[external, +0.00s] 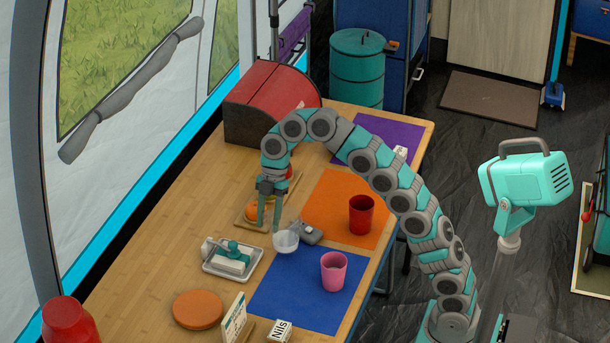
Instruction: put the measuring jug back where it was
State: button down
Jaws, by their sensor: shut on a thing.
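The measuring jug (287,243) is a small, pale, see-through cup. It is just below and right of my gripper's fingertips, near the blue mat's upper corner. My gripper (270,226) points down over the table and is shut on the jug at its left side. The exact grip is too small to make out. I cannot tell whether the jug's base touches the table.
A grey object (310,232) lies right beside the jug. A tray with a teal-handled thing (232,258) is at left, and a board with food (251,213) is behind. A red cup (362,215) and pink cup (333,271) stand on the orange mat (326,197) and blue mat (285,290).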

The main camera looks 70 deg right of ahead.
jog(key=s+d+r+m+t+h+b, duration=0.15)
jog(key=s+d+m, duration=0.3)
jog(key=d, duration=0.75)
jog(key=s+d+r+m+t+h, duration=0.15)
jog(key=s+d+m, duration=0.35)
jog(key=d, duration=0.8)
jog(key=s+d+r+m+t+b, duration=0.1)
jog(key=s+d+r+m, duration=0.35)
jog(key=d, duration=0.75)
jog(key=shift+m, duration=0.9)
jog(key=shift+s+d+f+p+x, duration=0.15)
jog(key=shift+s+x, duration=0.2)
jog(key=shift+x, duration=1.4)
jog(key=shift+s+d+f+p+x, duration=0.2)
jog(key=shift+s+x, duration=0.2)
jog(key=shift+x, duration=1.35)
jog(key=shift+s+d+f+p+x, duration=0.15)
jog(key=shift+s+x, duration=0.2)
jog(key=shift+x, duration=1.4)
jog(key=shift+f, duration=0.1)
jog(key=shift+c, duration=2)
grip_release()
jog(key=a+v, duration=0.1)
jog(key=v, duration=1.1)
jog(key=shift+d+b, duration=0.3)
jog(key=shift+b, duration=0.15)
